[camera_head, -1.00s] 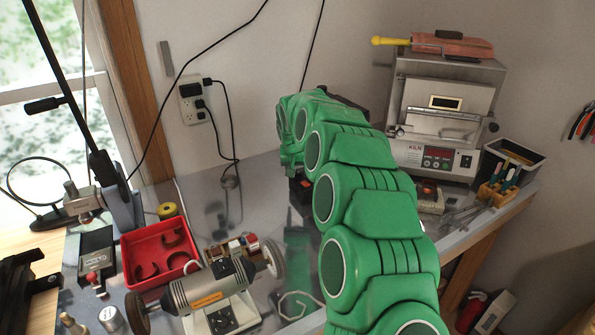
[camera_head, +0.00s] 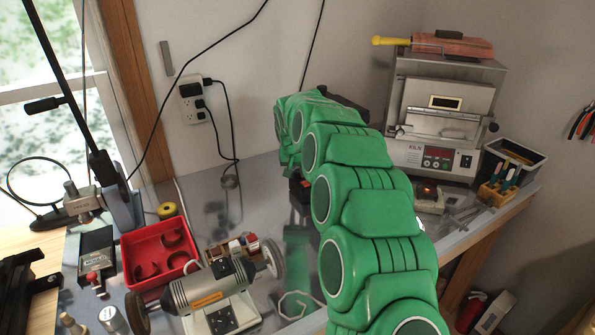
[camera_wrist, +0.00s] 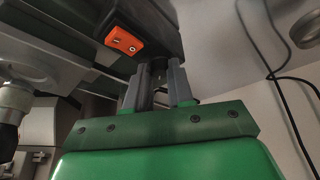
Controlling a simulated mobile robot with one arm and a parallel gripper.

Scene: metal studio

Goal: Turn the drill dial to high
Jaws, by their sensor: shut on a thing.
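In the wrist view my gripper (camera_wrist: 159,82) has its two grey fingers close together around a small dark knob (camera_wrist: 158,67), which I take to be the drill dial. The knob is mostly hidden between the fingertips, and its setting cannot be read. A dark machine body (camera_wrist: 150,22) sits just beyond the fingers, with an orange switch (camera_wrist: 124,40) marked I and O at its left. In the head view my green arm covers the gripper and the dial.
The metal bench holds a red tray (camera_head: 127,262), a bench grinder (camera_head: 207,287) and, at back right, a kiln (camera_head: 437,150). A power outlet (camera_head: 193,103) with black cords is on the wall. In the wrist view cables (camera_wrist: 262,55) hang right of the fingers.

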